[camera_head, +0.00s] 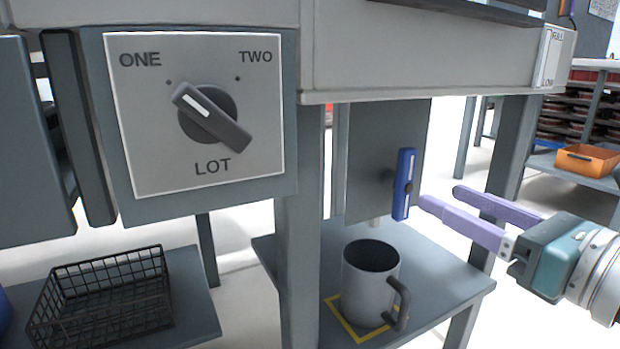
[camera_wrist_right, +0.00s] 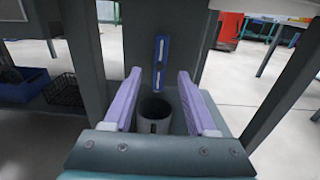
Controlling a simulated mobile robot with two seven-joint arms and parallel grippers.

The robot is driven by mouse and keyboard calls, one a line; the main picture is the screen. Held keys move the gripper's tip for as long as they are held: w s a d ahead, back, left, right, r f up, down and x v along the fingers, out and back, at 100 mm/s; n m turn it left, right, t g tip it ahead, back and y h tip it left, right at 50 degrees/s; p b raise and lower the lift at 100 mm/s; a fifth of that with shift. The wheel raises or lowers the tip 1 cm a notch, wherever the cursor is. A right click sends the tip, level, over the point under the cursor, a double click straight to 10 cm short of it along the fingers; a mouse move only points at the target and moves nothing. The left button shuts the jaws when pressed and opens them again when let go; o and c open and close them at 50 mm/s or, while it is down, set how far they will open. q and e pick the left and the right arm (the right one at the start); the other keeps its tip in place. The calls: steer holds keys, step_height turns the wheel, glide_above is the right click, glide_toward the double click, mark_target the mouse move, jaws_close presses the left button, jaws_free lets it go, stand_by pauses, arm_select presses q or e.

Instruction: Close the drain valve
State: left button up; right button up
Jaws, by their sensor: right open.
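The drain valve's blue lever handle (camera_head: 404,184) with a white stripe stands upright on the grey panel under the counter. My right gripper (camera_head: 438,200), with purple fingers, is open just right of the lever in the head view. In the right wrist view the lever (camera_wrist_right: 160,62) shows ahead of and between the open fingers (camera_wrist_right: 158,88), apart from them. A grey mug (camera_head: 368,285) stands upright below the valve, on a shelf with a yellow outline. The mug (camera_wrist_right: 154,115) also shows below the lever in the wrist view. My left gripper is not in view.
A lot selector knob (camera_head: 212,118) on the left panel points up-left toward ONE. A black wire basket (camera_head: 105,300) sits on the lower left shelf. An orange bin (camera_head: 588,160) stands at the far right. A counter leg (camera_head: 508,165) rises behind my right gripper.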

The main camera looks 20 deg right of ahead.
mark_target(409, 180)
steer(key=w, duration=0.6)
steer(key=shift+a, duration=0.25)
steer(key=shift+c, duration=0.2)
jaws_close()
